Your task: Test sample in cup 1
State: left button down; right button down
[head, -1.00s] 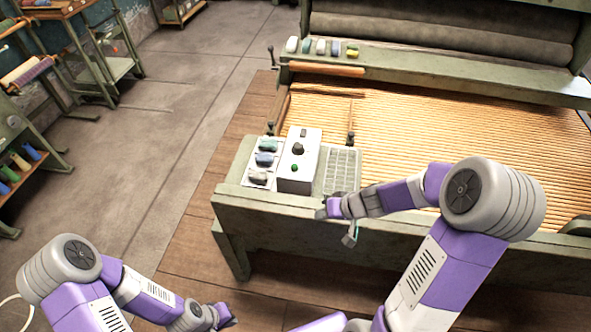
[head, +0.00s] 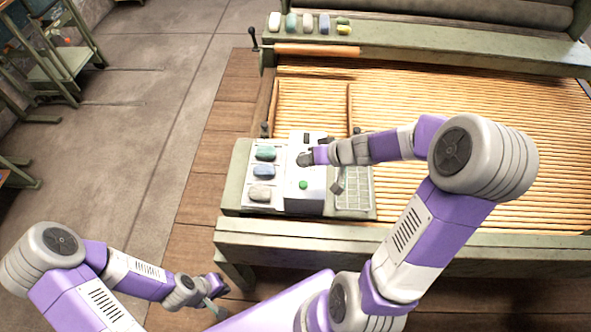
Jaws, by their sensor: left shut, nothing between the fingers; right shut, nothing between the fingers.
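A white box (head: 305,203) stands on the near left corner of the bench. It has a dark knob (head: 302,160) and a green button (head: 303,185). Left of it a pale tray (head: 250,171) holds a green, a blue and a grey lump. No cup marked 1 can be made out. My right gripper (head: 314,157) is shut and empty, right at the knob; I cannot tell whether it touches it. My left gripper (head: 220,291) is shut and empty, low in front of the bench, away from the box.
A pale grid plate (head: 354,197) lies right of the box. Wooden slats (head: 440,105) fill the bench behind. Several coloured lumps (head: 307,23) sit in a row on the back rail. Open floor (head: 130,150) lies to the left.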

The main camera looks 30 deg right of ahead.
jog(key=shift+s, duration=0.25)
jog(key=b, duration=0.6)
send_over(307, 185)
notch_tip(307, 185, down, 8)
jog(key=shift+w+r, duration=0.1)
jog(key=shift+r, duration=0.05)
jog(key=shift+f+b, duration=0.5)
jog(key=shift+b, duration=0.1)
jog(key=shift+f, duration=0.1)
dwell(1.3)
jog(key=shift+f+b, duration=0.35)
jog(key=shift+b, duration=0.4)
jog(key=shift+f+b, duration=0.5)
jog(key=shift+b, duration=0.2)
dwell(0.5)
jog(key=shift+r+p, duration=0.55)
jog(key=shift+r, duration=0.4)
jog(key=shift+r, duration=0.1)
